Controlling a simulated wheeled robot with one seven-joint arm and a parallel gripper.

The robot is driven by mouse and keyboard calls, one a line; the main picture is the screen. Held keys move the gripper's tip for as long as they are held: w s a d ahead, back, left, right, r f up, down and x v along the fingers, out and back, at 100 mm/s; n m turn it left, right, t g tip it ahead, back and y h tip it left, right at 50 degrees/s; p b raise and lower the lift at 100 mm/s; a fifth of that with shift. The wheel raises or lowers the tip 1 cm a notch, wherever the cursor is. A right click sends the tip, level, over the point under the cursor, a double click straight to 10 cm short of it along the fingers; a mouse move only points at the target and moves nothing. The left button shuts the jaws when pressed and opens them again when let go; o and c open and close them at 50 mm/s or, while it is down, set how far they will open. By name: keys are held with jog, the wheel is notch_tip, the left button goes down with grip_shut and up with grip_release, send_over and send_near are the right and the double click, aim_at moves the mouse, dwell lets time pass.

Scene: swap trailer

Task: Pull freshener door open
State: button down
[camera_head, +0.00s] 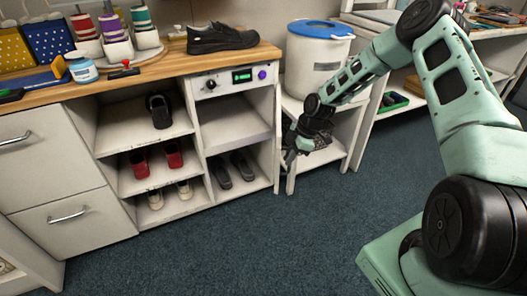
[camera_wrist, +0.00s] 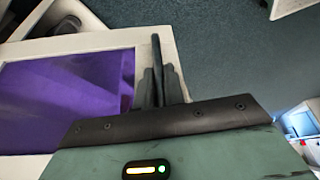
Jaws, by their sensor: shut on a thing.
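The shoe freshener (camera_head: 235,80) is a white cabinet section with a knob, a green display and a purple button. Its compartments below show open to the head camera, with dark grey shoes (camera_head: 232,167) at the bottom. The door (camera_wrist: 152,42) shows in the wrist view as a white frame around a purple see-through pane (camera_wrist: 70,95). In the head view, a thin white upright edge by my gripper appears to be this door, seen nearly edge-on. My gripper (camera_wrist: 160,75) is shut at the door's outer edge; the exact grip is partly hidden. It also shows in the head view (camera_head: 290,158).
A white bin with a blue lid (camera_head: 318,60) stands on a low shelf right behind my gripper. Drawers (camera_head: 70,215) and open shoe shelves are at left. A black shoe (camera_head: 222,38) lies on the wooden counter. The blue-grey floor in front is clear.

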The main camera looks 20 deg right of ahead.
jog(key=d+n+g+b, duration=0.3)
jog(key=d+n, duration=0.5)
jog(key=d, duration=1.5)
jog(key=shift+s+d+b, duration=0.15)
jog(key=shift+s+b, duration=0.1)
jog(key=shift+b, duration=0.4)
jog(key=c, duration=1.5)
grip_release()
jog(key=shift+r, duration=0.1)
jog(key=p+v, duration=0.1)
jog(key=v, duration=1.6)
jog(key=shift+w+r+p, duration=0.1)
jog(key=shift+w+p, duration=0.1)
jog(key=shift+p, duration=0.15)
